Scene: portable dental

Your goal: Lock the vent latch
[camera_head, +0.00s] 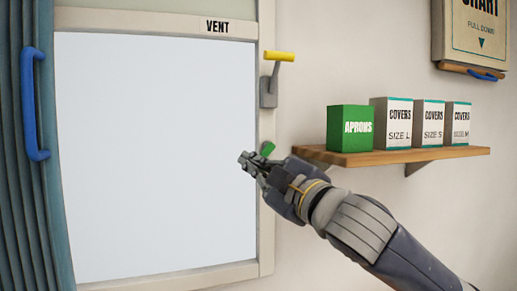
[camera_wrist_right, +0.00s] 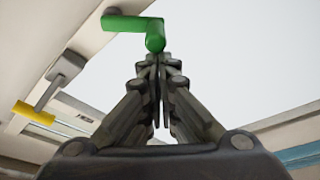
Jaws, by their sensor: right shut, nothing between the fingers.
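The window marked VENT (camera_head: 217,26) has a pale frame with two handles on its right side. A yellow handle (camera_head: 279,57) sticks out sideways at the top of a grey mount (camera_head: 268,92); it also shows at the left of the right wrist view (camera_wrist_right: 35,113). A green handle (camera_head: 267,148) is lower on the same frame, partly hidden by my right gripper (camera_head: 246,159). In the right wrist view the green handle (camera_wrist_right: 128,24) lies just beyond the closed fingertips (camera_wrist_right: 158,62); I cannot tell whether they touch. My right gripper is shut and empty. My left gripper is out of view.
A wooden shelf (camera_head: 440,154) to the right holds a green APRONS box (camera_head: 350,119) and several COVERS boxes (camera_head: 392,123). A chart (camera_head: 482,30) hangs above. A teal curtain (camera_head: 18,190) and blue handle (camera_head: 30,105) are at the left.

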